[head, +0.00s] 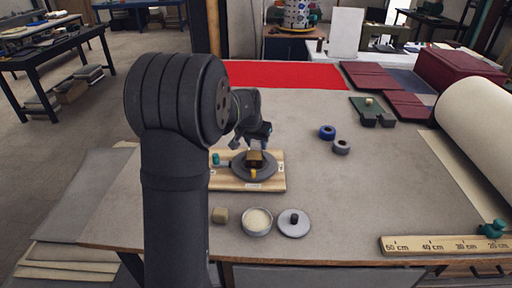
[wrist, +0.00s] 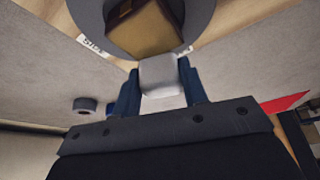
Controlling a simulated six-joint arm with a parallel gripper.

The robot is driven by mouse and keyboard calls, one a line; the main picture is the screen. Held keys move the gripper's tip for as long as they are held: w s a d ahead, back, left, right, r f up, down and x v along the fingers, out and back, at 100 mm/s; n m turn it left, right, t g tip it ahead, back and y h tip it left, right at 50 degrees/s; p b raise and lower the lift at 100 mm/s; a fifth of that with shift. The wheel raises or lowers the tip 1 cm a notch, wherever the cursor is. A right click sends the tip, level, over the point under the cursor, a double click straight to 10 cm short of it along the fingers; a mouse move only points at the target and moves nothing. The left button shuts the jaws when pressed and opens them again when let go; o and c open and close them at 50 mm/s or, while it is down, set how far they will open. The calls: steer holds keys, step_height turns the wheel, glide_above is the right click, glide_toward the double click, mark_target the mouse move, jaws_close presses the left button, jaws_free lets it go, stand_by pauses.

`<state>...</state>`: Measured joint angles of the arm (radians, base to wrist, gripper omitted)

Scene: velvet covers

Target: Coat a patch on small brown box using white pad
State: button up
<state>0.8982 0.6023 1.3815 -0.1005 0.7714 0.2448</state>
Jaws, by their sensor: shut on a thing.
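My gripper (wrist: 160,92) is shut on the white pad (wrist: 159,75), which shows between its blue fingers in the wrist view. The small brown box (head: 256,159) sits on a dark round disc (head: 240,168) on a wooden board (head: 223,183). In the wrist view the brown box (wrist: 148,28) is just beyond the pad. The pad's front end is at or very near the box's near edge; I cannot tell whether they touch. In the head view my gripper (head: 258,140) is right above and behind the box, partly hidden by my arm.
In front of the board are a tan block (head: 220,215), an open tin with cream contents (head: 257,221) and a grey lid with a dark knob (head: 294,224). Blue (head: 327,132) and grey (head: 341,147) rolls lie to the right. A ruler (head: 440,245) lies front right.

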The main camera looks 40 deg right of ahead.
steer(key=shift+r, duration=4.05)
steer(key=w+a+f+n, duration=0.2)
steer(key=w+a, duration=0.4)
steer(key=a, duration=0.7)
steer(key=w+a+f+n+t+y, duration=0.1)
steer(key=w+a+f, duration=0.3)
steer(key=a, duration=0.9)
steer(key=w+a+f+n, duration=0.3)
steer(key=w+a, duration=0.5)
steer(key=a, duration=0.4)
steer(key=shift+w+a+f+n+t+y, duration=0.1)
steer(key=shift+a+f+n+t+y, duration=0.05)
steer(key=shift+a+n+t+y, duration=0.25)
steer(key=a, duration=0.4)
steer(key=a+f+n, duration=0.1)
steer(key=a, duration=0.3)
steer(key=s+a+f+n, duration=0.1)
steer(key=a, duration=0.3)
steer(key=shift+a+f+y, duration=0.25)
steer(key=shift+a+y, duration=0.05)
steer(key=shift+y, duration=0.1)
